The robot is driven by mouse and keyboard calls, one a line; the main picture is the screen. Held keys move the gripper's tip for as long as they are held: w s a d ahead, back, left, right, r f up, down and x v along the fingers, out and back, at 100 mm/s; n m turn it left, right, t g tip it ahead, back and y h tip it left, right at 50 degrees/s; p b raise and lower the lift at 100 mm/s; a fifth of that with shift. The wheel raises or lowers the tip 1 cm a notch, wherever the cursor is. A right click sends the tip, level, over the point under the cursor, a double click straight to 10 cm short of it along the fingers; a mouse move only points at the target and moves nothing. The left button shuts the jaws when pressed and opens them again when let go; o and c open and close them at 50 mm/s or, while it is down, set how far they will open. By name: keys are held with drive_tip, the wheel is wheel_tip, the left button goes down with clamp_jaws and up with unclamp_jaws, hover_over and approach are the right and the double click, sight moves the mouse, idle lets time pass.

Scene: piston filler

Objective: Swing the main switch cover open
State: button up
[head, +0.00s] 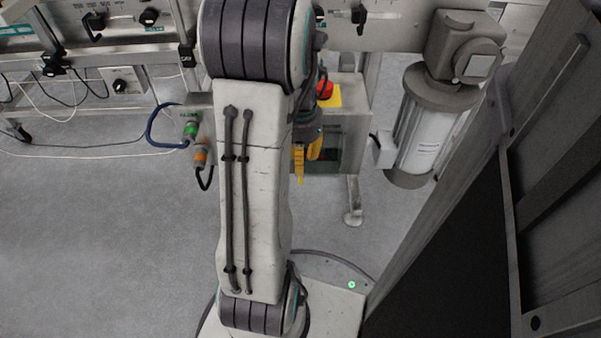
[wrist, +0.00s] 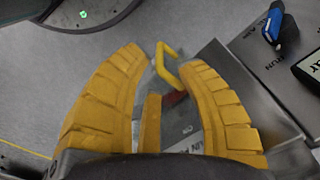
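In the wrist view, my gripper (wrist: 163,62) has its two yellow fingers apart. In the head view, my gripper (head: 307,158) is at the front of the grey control box (head: 352,125), partly behind my arm.
A red button on a yellow plate (head: 328,93) tops the box. A motor and cylinder (head: 428,125) stand right of the box. Open floor (head: 110,230) lies left, with cables.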

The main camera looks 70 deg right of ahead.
drive_tip(key=shift+f+b, duration=0.95)
drive_tip(key=shift+f, duration=0.8)
drive_tip(key=shift+c, duration=0.3)
clamp_jaws()
